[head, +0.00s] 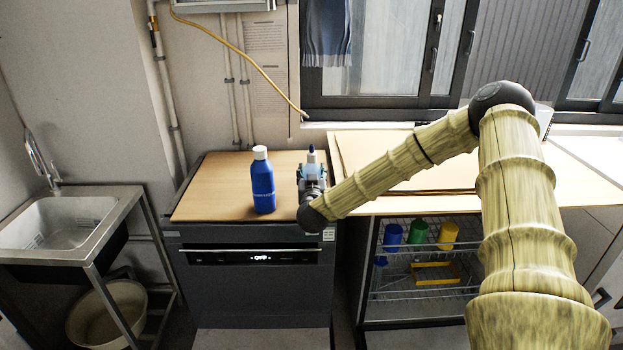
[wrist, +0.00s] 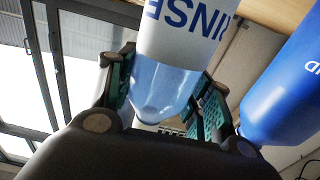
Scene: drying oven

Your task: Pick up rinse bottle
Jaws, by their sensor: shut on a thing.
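The rinse bottle shows in the wrist view with a white label reading "RINSE" (wrist: 185,30) and a pale blue see-through part between the fingers. In the head view only the upper part of the rinse bottle (head: 312,158), with its pointed top, shows behind my gripper (head: 313,180). My gripper (wrist: 165,92) is shut on the rinse bottle, one teal-padded finger on each side. Its base is hidden in the head view, so I cannot tell whether it touches the wooden top (head: 215,190).
A blue bottle with a white cap (head: 262,183) stands upright just left of my gripper; it is also close by in the wrist view (wrist: 285,85). A sink (head: 65,220) is at left. A rack with coloured cups (head: 418,232) stands under the right counter (head: 440,200).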

